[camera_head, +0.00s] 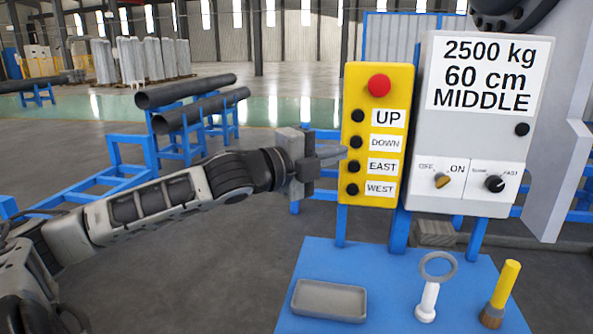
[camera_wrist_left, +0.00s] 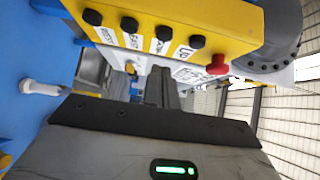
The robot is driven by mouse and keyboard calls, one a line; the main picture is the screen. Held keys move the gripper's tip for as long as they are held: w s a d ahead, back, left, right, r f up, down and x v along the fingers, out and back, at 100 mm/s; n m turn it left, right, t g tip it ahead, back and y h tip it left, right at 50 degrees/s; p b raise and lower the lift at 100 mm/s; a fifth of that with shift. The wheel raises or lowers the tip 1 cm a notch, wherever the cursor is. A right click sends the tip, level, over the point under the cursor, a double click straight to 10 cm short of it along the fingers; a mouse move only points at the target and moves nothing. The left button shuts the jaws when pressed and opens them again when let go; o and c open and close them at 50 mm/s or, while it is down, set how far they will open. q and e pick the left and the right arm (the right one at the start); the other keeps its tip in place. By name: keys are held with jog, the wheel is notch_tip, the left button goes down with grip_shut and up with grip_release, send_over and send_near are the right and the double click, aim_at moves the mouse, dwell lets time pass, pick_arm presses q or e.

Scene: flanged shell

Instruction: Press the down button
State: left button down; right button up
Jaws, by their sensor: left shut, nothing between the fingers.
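The yellow control box (camera_head: 378,190) stands upright, with a red button (camera_head: 379,85) on top and black buttons labelled UP, DOWN, EAST and WEST below. The DOWN button (camera_head: 355,142) is second in the black column. In the left wrist view the box (camera_wrist_left: 230,18) crosses the top, with the DOWN button (camera_wrist_left: 163,34) near the middle of the row. My left gripper (camera_head: 344,153) is shut and empty, its tips close to the box's left edge, slightly below DOWN's height. The wrist view shows its fingers (camera_wrist_left: 161,84) apart from the button. My right gripper is not in view.
A grey panel (camera_head: 425,150) with an OFF/ON switch (camera_head: 442,181) and a dial (camera_head: 494,183) stands right of the box. Below, a blue table (camera_head: 390,300) bears a grey tray (camera_head: 329,300), a white-handled ring tool (camera_head: 428,300) and a yellow-handled brush (camera_head: 502,295).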

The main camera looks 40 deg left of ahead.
pick_arm(q)
jog(key=p+v, duration=0.1)
jog(key=v, duration=0.6)
dwell(0.6)
jog(key=shift+s+d+r, duration=0.1)
dwell(0.5)
